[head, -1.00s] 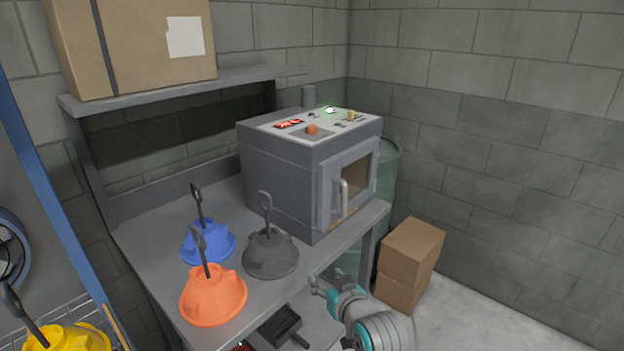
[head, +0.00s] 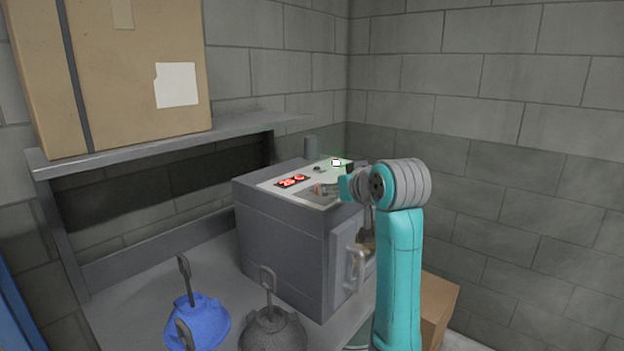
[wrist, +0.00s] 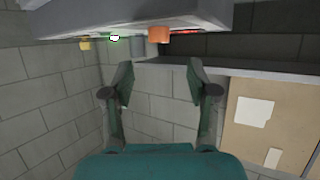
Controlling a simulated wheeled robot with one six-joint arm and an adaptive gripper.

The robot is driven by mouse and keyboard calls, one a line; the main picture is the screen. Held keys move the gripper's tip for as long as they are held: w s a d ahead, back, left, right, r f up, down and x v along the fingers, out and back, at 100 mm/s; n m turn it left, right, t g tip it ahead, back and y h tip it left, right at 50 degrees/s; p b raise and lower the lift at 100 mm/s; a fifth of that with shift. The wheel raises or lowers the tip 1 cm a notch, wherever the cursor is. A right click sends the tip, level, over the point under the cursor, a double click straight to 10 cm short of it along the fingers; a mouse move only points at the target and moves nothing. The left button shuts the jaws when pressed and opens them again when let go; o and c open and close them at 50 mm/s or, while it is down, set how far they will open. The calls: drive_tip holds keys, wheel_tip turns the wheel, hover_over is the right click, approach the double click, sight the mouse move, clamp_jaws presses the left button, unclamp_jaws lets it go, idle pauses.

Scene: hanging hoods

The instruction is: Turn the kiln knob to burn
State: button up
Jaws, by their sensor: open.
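The grey kiln (head: 283,235) stands on the workbench, with a light control panel on its sloped top. An orange knob (head: 318,189) sits on the panel, partly hidden near my gripper (head: 338,188) in the head view. In the wrist view the orange knob (wrist: 159,34) is at the top, above and beyond the gap between my open, empty fingers (wrist: 160,82). A smaller yellow knob (wrist: 84,45) is to its left there. My gripper is apart from the orange knob in the wrist view. The knob's markings are too small to read.
A red display (head: 292,181) and a green-white light (head: 336,163) are on the panel. A shelf (head: 180,142) bears a cardboard box (head: 120,75). Blue (head: 197,322) and dark (head: 272,330) hoods stand in front.

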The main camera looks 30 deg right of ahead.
drive_tip(key=x, duration=1.1)
drive_tip(key=shift+w+r, duration=0.2)
drive_tip(key=shift+r, duration=0.05)
clamp_jaws()
